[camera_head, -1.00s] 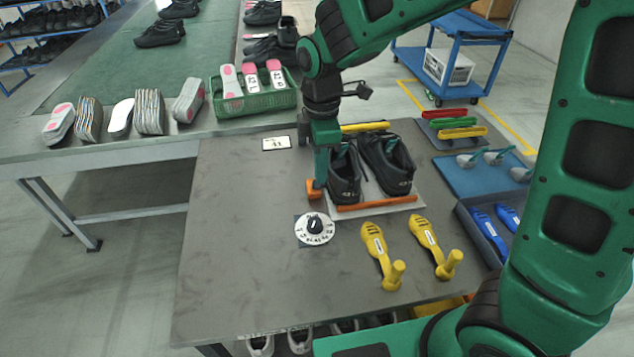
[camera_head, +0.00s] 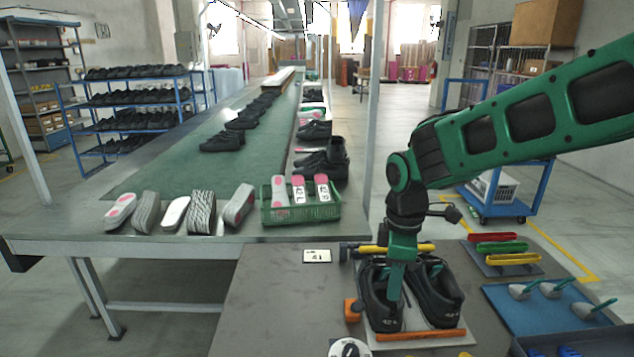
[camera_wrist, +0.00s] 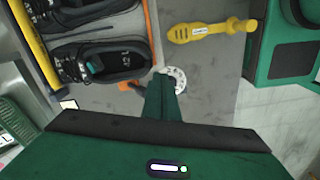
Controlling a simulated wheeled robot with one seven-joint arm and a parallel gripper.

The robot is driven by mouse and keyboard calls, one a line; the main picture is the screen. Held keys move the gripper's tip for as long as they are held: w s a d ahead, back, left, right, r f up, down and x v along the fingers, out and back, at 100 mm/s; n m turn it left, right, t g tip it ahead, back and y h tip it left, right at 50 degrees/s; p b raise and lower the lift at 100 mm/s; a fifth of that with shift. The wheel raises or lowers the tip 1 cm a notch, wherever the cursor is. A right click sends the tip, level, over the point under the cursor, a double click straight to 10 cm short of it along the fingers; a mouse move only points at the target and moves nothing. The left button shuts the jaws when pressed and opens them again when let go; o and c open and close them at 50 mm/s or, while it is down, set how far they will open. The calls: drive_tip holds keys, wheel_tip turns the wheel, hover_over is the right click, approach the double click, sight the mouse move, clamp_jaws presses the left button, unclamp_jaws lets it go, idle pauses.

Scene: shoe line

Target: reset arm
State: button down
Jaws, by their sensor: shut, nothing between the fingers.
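My gripper (camera_head: 397,282) points down over the left shoe of a black pair in the head view, its fingers together and empty. In the wrist view the shut fingers (camera_wrist: 161,98) show above the grey table, beside the shoes. The left black shoe (camera_head: 381,312) and the right black shoe (camera_head: 437,292) stand on a light board (camera_head: 412,342) between an orange bar (camera_head: 421,335) and a yellow bar (camera_head: 398,248). Whether the fingers touch the shoe cannot be told from the head view; the wrist view shows them apart from it.
A round dial (camera_head: 349,348) and a yellow tool (camera_wrist: 210,31) lie on the table. A green crate (camera_head: 301,212) with insoles stands on the conveyor's near end. A blue mat (camera_head: 545,303) and coloured bars (camera_head: 500,248) are at right. A blue cart (camera_head: 512,207) stands behind.

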drive_tip(key=s+d+r+m, duration=0.2)
drive_tip(key=s+d+m, duration=1.9)
drive_tip(key=s+d, duration=0.1)
drive_tip(key=shift+s+d, duration=0.25)
drive_tip(key=shift+d, duration=0.65)
drive_tip(key=shift+s, duration=0.15)
